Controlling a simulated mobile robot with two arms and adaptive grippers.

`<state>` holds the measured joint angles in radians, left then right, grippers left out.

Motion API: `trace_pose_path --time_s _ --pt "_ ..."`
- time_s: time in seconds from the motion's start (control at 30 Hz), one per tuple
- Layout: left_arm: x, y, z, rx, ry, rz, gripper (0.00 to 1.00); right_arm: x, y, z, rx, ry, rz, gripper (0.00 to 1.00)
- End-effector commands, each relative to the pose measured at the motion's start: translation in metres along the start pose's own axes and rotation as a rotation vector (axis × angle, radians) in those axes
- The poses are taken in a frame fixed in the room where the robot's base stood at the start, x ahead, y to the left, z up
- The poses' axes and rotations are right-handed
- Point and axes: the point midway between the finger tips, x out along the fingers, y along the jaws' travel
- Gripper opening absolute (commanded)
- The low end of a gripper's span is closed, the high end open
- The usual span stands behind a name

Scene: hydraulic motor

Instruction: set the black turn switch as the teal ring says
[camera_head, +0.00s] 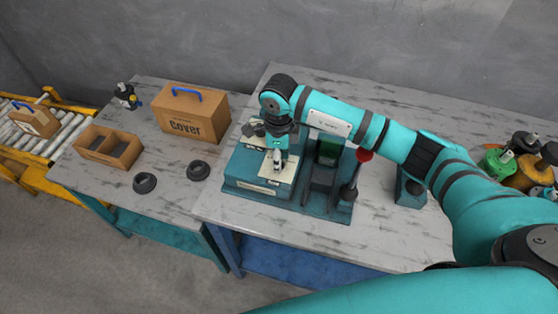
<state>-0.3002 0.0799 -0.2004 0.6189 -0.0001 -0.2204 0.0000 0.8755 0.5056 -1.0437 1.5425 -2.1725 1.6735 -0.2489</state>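A teal machine (236,182) with cream top plates (278,188) stands near the front of the right table. My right gripper (278,166) comes in from the right and points down at these plates. Its fingers look close together over the middle of the plates, but they are too small to tell open from shut. The black turn switch and the teal ring cannot be made out; the gripper covers part of the plates. My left gripper is not in view.
A black press with a red-knobbed lever (365,155) stands right of the plates, close to my arm. A cardboard "Cover" box (190,118), an open divided box (124,155) and two black round parts (198,170) are on the left table. Motor parts (497,160) crowd the far right.

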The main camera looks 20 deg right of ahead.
Motion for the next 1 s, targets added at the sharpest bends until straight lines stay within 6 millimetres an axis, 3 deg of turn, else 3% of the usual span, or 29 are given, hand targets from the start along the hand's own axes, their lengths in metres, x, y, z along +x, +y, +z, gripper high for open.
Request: trace_pose_path --time_s 0.6,1.0 --pt "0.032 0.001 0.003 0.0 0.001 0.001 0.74 0.001 -0.001 0.0 0.579 -0.001 -0.004 0.03" --pt "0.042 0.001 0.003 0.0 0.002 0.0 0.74 0.0 -0.001 0.0 0.838 -0.002 -0.003 0.03"
